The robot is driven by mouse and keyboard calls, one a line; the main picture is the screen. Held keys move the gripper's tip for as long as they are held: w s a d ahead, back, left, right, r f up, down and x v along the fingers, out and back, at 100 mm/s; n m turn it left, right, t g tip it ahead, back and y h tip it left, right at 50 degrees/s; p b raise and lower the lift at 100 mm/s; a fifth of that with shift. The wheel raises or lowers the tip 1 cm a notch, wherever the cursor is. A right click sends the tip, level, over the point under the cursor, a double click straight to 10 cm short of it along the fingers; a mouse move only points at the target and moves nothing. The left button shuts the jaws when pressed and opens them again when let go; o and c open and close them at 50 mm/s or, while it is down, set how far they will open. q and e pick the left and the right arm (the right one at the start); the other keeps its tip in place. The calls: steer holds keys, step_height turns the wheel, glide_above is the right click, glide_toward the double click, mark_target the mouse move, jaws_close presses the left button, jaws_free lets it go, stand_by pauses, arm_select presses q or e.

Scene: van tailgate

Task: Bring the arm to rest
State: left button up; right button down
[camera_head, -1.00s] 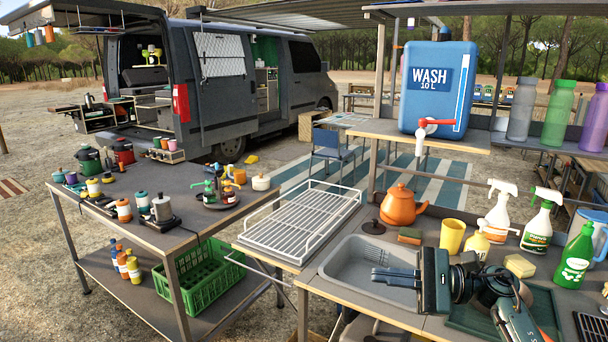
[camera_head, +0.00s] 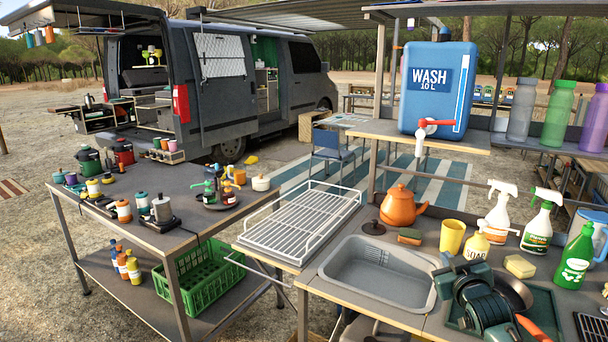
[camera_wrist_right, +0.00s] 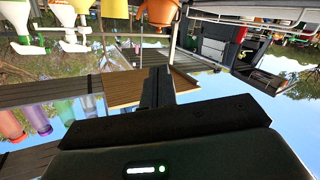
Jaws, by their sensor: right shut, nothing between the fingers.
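My right arm (camera_head: 488,312) is in the lower right of the head view, folded over the right end of the sink counter. My right gripper (camera_head: 453,268) is at its far end, seen mostly from behind, beside the sink's right rim. In the right wrist view the two dark fingers (camera_wrist_right: 156,88) are together with nothing between them. That view is upside down, with counter items hanging from the top edge. My left gripper is not in view.
The sink (camera_head: 378,275) is empty, left of my arm. An orange kettle (camera_head: 400,207), yellow cup (camera_head: 451,237), soap bottle (camera_head: 477,245), sponge (camera_head: 519,266) and spray bottles (camera_head: 537,228) stand behind my arm. A green bottle (camera_head: 574,262) stands to the right.

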steer(key=s+a+f+n+g+y, duration=0.1)
steer(key=s+a+f+g, duration=0.1)
steer(key=s+a+f, duration=0.55)
steer(key=s+a+f+g+y, duration=0.15)
steer(key=s+a+f, duration=0.25)
steer(key=s+f, duration=0.6)
steer(key=s+a+f+g+y, duration=0.1)
steer(key=s+a+f, duration=0.1)
steer(key=s, duration=0.8)
steer(key=s+a+f+m+g+y, duration=0.1)
steer(key=s+a, duration=0.4)
steer(key=s, duration=0.4)
steer(key=shift+s+a+f, duration=0.2)
steer(key=shift+s+f, duration=0.2)
steer(key=shift+g, duration=0.25)
